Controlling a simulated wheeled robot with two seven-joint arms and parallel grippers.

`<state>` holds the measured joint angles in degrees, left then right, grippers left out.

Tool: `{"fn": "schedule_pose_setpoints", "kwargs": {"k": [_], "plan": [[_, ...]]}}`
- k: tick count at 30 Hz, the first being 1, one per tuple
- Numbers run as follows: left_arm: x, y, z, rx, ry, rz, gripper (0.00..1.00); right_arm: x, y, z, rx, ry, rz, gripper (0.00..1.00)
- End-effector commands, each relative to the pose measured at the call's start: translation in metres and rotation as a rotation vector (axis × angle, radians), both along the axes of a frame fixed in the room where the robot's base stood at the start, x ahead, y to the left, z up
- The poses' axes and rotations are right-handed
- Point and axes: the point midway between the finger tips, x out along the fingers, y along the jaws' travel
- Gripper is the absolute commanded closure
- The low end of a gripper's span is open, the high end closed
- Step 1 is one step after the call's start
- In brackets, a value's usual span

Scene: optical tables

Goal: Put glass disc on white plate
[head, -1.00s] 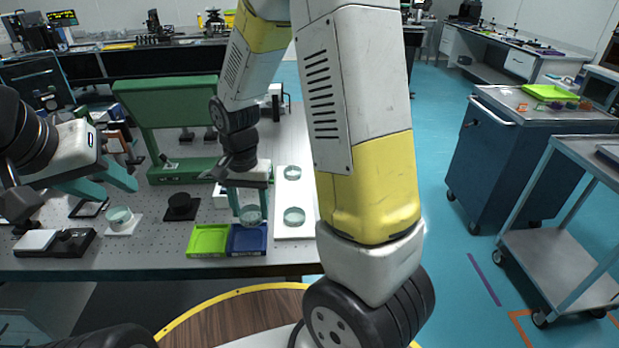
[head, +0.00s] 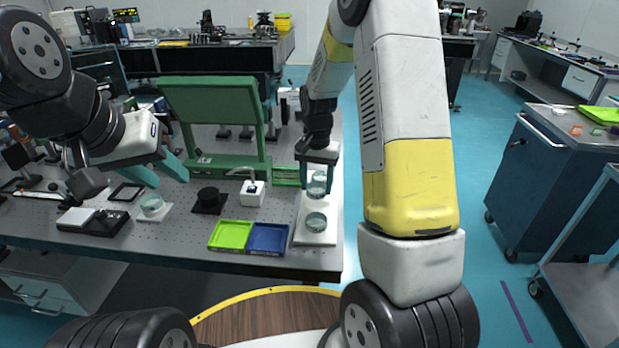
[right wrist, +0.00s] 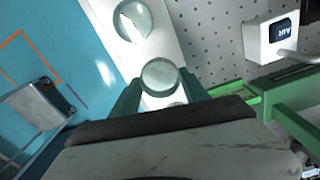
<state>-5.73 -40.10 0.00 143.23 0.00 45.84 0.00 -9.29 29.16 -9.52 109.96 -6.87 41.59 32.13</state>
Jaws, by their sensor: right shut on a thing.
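My right gripper (head: 317,168) is shut on a clear glass disc (head: 317,184) and holds it over the far part of the long white plate (head: 316,205). In the right wrist view the held disc (right wrist: 160,76) is between the green fingers, over the plate (right wrist: 172,45). Another glass disc (head: 315,221) lies on the near end of the plate. A third disc (right wrist: 177,104) shows partly behind the held one. I cannot tell the gap between held disc and plate. My left gripper (head: 158,172) is open and empty above the table's left side.
A green tray (head: 230,235) and a blue tray (head: 268,238) lie left of the plate. A green frame (head: 215,105) stands behind.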

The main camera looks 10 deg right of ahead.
Motion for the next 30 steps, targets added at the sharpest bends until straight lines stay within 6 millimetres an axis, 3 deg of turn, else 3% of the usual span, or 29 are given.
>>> {"fn": "schedule_pose_setpoints", "kwargs": {"k": [5, 12, 23, 24, 27, 30], "plan": [[0.0, 0.0, 0.0, 0.0, 0.0, 0.0, 0.64, 0.01, -0.01, -0.001, 0.0, 0.0, -0.003, 0.94], [0.0, 0.0, 0.0, 0.0, 0.0, 0.0, 0.64, 0.01, -0.011, -0.036, 0.0, 0.002, -0.001, 0.94], [0.0, 0.0, 0.0, 0.0, 0.0, 0.0, 0.64, 0.01, -0.01, -0.04, 0.0, 0.0, -0.001, 0.94], [0.0, 0.0, 0.0, 0.0, 0.0, 0.0, 0.64, 0.01, -0.01, -0.04, 0.0, 0.0, -0.001, 0.41], [0.0, 0.0, 0.0, 0.0, 0.0, 0.0, 0.64, 0.01, -0.01, -0.039, 0.0, 0.0, -0.001, 0.25], [0.0, 0.0, 0.0, 0.0, 0.0, 0.0, 0.64, 0.01, -0.01, -0.039, 0.0, 0.0, -0.001, 0.25]]}}
